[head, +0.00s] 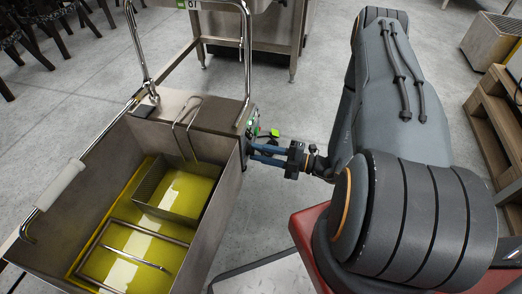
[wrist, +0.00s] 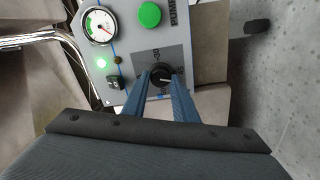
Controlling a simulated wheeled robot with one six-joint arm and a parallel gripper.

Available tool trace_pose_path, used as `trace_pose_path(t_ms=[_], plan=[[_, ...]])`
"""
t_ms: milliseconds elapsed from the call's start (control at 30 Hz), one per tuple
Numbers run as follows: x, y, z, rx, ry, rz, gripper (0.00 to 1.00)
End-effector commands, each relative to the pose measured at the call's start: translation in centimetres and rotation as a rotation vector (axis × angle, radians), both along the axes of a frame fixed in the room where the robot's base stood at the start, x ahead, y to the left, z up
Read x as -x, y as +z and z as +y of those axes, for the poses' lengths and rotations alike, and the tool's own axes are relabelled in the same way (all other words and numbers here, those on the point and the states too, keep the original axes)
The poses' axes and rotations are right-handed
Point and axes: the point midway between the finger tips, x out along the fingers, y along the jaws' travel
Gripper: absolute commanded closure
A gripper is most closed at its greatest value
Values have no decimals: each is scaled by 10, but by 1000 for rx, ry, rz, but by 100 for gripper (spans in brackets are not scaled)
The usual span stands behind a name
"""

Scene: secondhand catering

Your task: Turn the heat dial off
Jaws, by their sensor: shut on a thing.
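The heat dial (wrist: 160,76) is a black round knob with a white pointer line on a dark plate of the control panel. My gripper (wrist: 163,78) has its two blue fingers around the dial, one on each side, shut on it. The white line points to the right in the wrist view. In the head view my gripper (head: 255,152) reaches the right side of the fryer (head: 222,112) from the right. The dial itself is hidden there. Some markings around the dial are covered by the fingers.
The fryer's vat holds yellow oil and a wire basket (head: 180,188). A wooden pallet stack (head: 492,110) stands at the right.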

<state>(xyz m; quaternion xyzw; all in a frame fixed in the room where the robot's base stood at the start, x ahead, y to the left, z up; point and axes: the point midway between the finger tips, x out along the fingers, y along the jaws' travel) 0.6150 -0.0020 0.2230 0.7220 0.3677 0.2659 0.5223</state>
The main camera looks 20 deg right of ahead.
Motion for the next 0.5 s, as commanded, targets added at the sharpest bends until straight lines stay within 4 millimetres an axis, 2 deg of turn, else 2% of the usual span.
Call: trace_pose_path(t_ms=[500], plan=[[3,-1,2,284,6,-394,97]])
